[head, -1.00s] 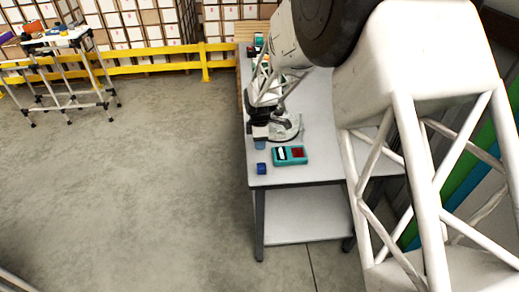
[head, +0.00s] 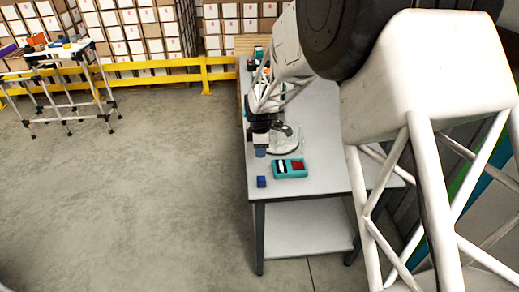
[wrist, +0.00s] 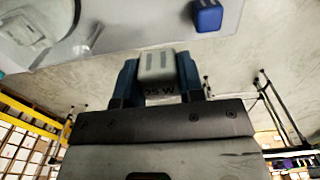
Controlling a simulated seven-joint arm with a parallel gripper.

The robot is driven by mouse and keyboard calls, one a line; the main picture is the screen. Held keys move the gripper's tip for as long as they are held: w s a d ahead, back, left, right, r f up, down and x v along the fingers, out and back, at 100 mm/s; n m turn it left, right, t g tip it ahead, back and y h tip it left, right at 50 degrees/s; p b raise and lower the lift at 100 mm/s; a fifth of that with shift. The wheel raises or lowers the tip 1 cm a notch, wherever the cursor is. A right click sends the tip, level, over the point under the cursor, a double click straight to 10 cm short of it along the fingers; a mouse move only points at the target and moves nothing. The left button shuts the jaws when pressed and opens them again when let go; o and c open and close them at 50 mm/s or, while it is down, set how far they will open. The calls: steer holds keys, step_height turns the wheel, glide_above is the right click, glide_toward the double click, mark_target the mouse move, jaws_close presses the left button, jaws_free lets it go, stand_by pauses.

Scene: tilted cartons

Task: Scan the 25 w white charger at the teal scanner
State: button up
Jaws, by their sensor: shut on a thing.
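In the head view my gripper (head: 260,151) is over the left edge of the grey table, and the charger cannot be made out there.
A small blue box (head: 261,182) stands at the table's near left corner; it also shows in the wrist view (wrist: 208,15). A pale round item (head: 286,140) lies beside the gripper. Several small items sit at the table's far end. Floor left of the table (head: 150,190) is clear.

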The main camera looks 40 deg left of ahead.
steer(key=w+d+r, duration=0.5)
steer(key=w+d, duration=0.5)
steer(key=shift+w+d, duration=0.2)
steer(key=shift+w, duration=0.05)
steer(key=shift+r, duration=0.1)
steer(key=shift+f, duration=0.25)
steer(key=shift+f, duration=4.2)
steer(key=shift+r, duration=0.1)
steer(key=shift+r, duration=2.85)
steer(key=shift+a, duration=0.15)
